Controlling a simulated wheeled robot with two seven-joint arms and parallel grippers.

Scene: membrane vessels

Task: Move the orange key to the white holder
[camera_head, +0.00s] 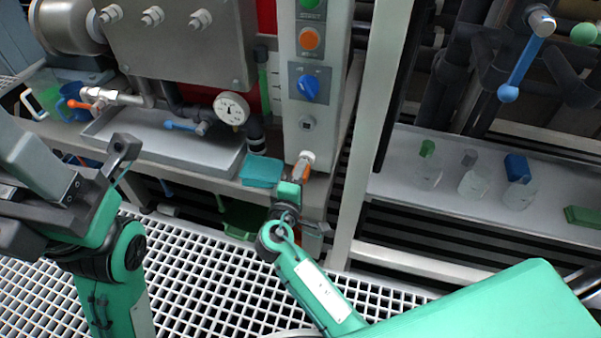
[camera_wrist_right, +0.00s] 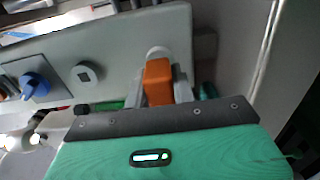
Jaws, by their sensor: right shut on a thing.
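The orange key (camera_head: 303,170) is at the lower front of the grey control column. My right gripper (camera_head: 296,180) is shut on it. In the right wrist view the orange key (camera_wrist_right: 158,82) sits between the grey fingers (camera_wrist_right: 162,88). A round white piece (camera_head: 307,157), perhaps the white holder, is right behind the key and also shows in the right wrist view (camera_wrist_right: 158,52). The key's far end is hidden, so I cannot tell whether it is inside that piece. My left gripper (camera_head: 70,190) is at the left, away from the column; its opening is unclear.
Several small vessels stand on the right shelf (camera_head: 400,165).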

